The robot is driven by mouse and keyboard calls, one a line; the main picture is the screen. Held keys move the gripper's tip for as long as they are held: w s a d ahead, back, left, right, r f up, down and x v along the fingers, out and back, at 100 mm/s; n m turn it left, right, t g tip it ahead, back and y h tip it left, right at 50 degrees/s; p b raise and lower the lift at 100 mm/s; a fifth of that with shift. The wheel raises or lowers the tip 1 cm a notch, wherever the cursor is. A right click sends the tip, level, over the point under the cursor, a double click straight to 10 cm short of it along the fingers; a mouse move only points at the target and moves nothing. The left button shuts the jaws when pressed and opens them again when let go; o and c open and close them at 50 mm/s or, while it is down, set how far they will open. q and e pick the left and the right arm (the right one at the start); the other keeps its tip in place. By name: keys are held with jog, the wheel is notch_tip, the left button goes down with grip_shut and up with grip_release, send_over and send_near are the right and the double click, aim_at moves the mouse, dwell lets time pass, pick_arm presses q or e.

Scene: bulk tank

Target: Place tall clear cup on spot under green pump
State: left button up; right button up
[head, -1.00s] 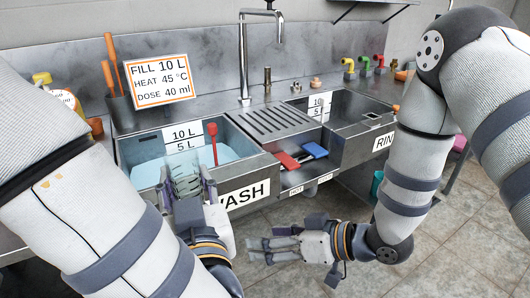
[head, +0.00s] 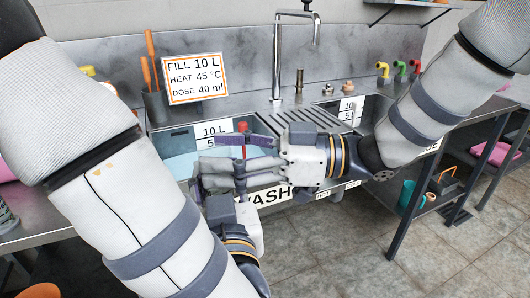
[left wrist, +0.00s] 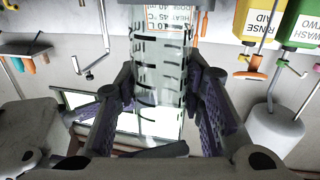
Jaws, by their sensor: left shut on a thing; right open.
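The tall clear cup (left wrist: 160,65) with dark marks stands between the fingers of my left gripper (left wrist: 160,88) in the left wrist view. The left gripper is shut on it. In the head view my right gripper (head: 216,162) is open, its fingers pointing left across the front of the left gripper. It overlaps the cup's place there and hides most of it; I cannot tell whether it touches the cup. A green bottle (left wrist: 303,25) hangs at the upper right of the left wrist view; its pump and the spot under it are not clearly seen.
A yellow "RINSE AID" bottle (left wrist: 258,22) hangs beside the green one. The wash sink (head: 185,135) lies behind the grippers. A tall faucet (head: 277,65) stands behind, with yellow, green (head: 400,70) and red taps to the right. A sign (head: 195,79) stands at the back left.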

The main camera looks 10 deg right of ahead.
jog(key=shift+x, duration=0.75)
jog(key=shift+c, duration=0.3)
jog(key=c, duration=1.2)
pick_arm(q)
jog(key=o, duration=1.1)
